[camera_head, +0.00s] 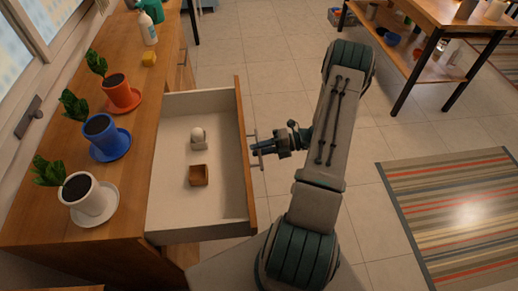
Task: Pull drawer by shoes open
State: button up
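A white drawer with a wooden front (244,155) stands pulled out from the wooden cabinet (160,110) on the left. Its bar handle (260,163) sticks out on the right side of the front. My gripper (261,148) is at the handle, reaching in from the right with its fingertips over the bar. I cannot tell whether the fingers are shut on it. Inside the drawer are a small brown open box (198,175) and a round white thing (198,134) in a small holder. I cannot make out any shoes.
A wooden table (440,12) stands far right. A striped rug (450,205) lies on tiled floor.

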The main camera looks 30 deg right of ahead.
jog(key=v, duration=1.3)
jog(key=shift+d+b, duration=0.3)
jog(key=shift+b, duration=0.15)
jog(key=shift+s+r, duration=0.1)
jog(key=shift+r, duration=0.05)
jog(key=a+r+n+g+h+p, duration=0.3)
jog(key=a+r+n+g+h, duration=0.4)
jog(key=a+r+n, duration=1)
jog(key=s+a+r+n+t+h+p, duration=0.1)
jog(key=s+a+r+n+h, duration=0.3)
jog(key=n, duration=0.7)
jog(key=s+a+r+n+t+h+p, duration=0.1)
jog(key=s+a+r+n+t+h, duration=0.2)
jog(key=s+r+n, duration=0.3)
jog(key=shift+s+a+r+n+h+p, duration=0.4)
jog(key=shift+r+n, duration=1.25)
jog(key=shift+n, duration=1.25)
